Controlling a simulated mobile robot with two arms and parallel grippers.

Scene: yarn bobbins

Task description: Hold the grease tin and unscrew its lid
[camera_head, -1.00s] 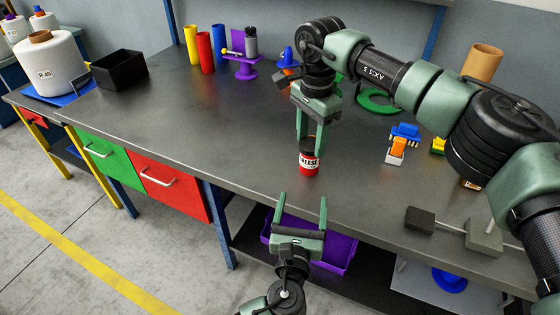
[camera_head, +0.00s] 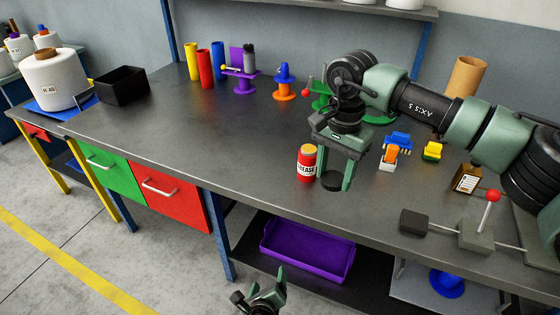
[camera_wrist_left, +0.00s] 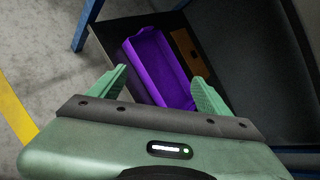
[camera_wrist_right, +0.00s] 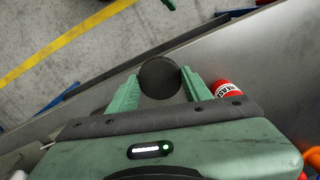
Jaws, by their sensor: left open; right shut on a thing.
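The grease tin (camera_head: 307,165) is red with a white label and stands upright on the workbench (camera_head: 230,150). Its top is uncovered and yellowish. My right gripper (camera_head: 335,180) is just right of the tin, pointing down, shut on a round black lid (camera_head: 333,184). The lid is low over the bench; I cannot tell if it touches. In the right wrist view the lid (camera_wrist_right: 160,78) sits between the fingers, and the tin (camera_wrist_right: 228,90) lies on its side of the picture beside the right finger. My left gripper (camera_head: 266,280) is open and empty, low in front of the bench.
A purple bin (camera_head: 305,250) is on the shelf below. A lever device with a red ball (camera_head: 492,196) stands right. The bench left of the tin is clear.

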